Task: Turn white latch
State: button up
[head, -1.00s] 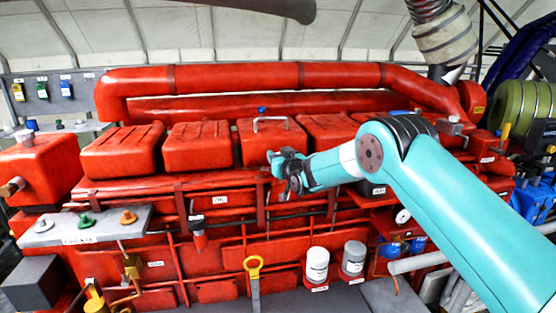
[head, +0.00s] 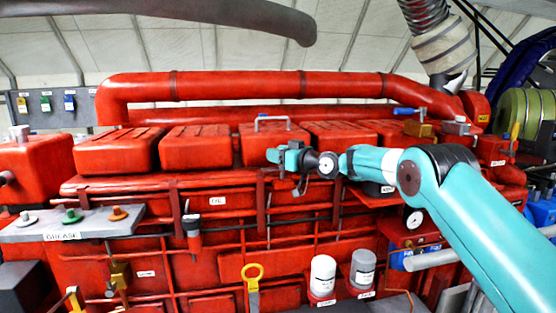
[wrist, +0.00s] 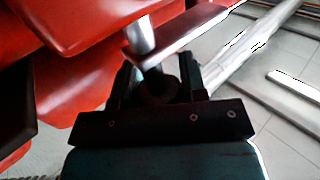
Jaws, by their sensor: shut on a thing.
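A whitish metal handle (head: 272,122) stands on top of the middle red engine cover in the head view; I cannot tell if this is the white latch. A white round knob (head: 27,220) sits on the grey GREASE plate at the left. My gripper (head: 275,156) is in front of the middle cover, below the handle in the picture. In the wrist view my gripper (wrist: 160,72) is shut on a dark thing that is too dim to name.
Red covers (head: 195,148) line the engine's top under a thick red pipe (head: 240,86). A pale pipe (wrist: 245,48) runs close to the gripper's right in the wrist view.

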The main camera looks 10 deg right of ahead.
dwell(0.3)
jog(key=o, duration=0.9)
jog(key=b+v, duration=0.8)
jog(key=v, duration=0.9)
jog(key=shift+s+d+r, duration=0.1)
jog(key=shift+s+d, duration=0.05)
jog(key=shift+s, duration=0.05)
